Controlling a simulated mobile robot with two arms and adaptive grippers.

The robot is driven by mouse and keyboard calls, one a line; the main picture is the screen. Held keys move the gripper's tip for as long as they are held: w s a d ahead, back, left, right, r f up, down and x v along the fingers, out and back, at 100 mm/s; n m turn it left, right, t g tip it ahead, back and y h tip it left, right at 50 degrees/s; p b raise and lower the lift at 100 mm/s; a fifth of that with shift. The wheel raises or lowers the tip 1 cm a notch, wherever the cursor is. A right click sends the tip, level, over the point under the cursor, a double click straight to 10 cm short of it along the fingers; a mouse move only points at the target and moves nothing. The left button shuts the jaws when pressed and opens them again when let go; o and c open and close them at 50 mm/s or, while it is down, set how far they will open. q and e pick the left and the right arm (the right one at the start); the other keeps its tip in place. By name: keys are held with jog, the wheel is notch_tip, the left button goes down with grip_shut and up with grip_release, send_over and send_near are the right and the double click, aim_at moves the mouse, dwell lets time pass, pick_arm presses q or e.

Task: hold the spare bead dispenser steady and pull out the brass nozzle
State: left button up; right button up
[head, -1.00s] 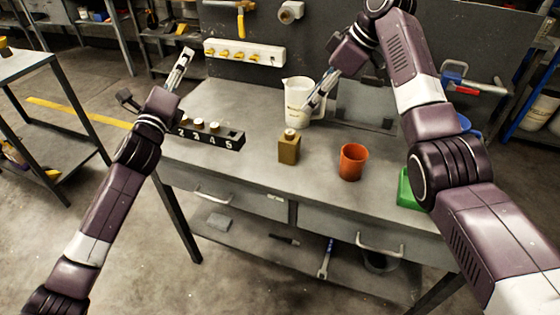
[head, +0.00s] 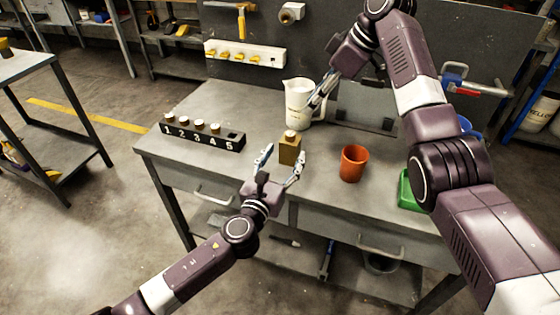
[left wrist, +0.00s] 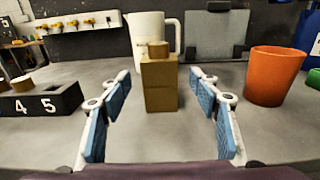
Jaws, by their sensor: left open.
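The spare bead dispenser, a small brown-gold block (head: 289,152), stands upright on the workbench. A short round brass-coloured piece (left wrist: 158,48), apparently the nozzle, sits on its top. My left gripper (head: 282,160) is open at the front of the bench, pointing at the block. In the left wrist view the block (left wrist: 161,90) appears centred between the blue-padded fingers, just beyond their tips, with no contact visible. My right gripper (head: 316,102) is in front of the white jug, behind and above the block; whether its fingers are open is unclear.
A black numbered rack (head: 203,134) with several capped pieces and an open slot at 5 lies left of the block. A white jug (head: 298,97) stands behind, an orange cup (head: 353,164) to the right, and a green bin (head: 406,192) farther right.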

aim_at(287, 150)
pick_arm(q)
jog(key=shift+x, duration=2.7)
jog(key=shift+c, duration=0.3)
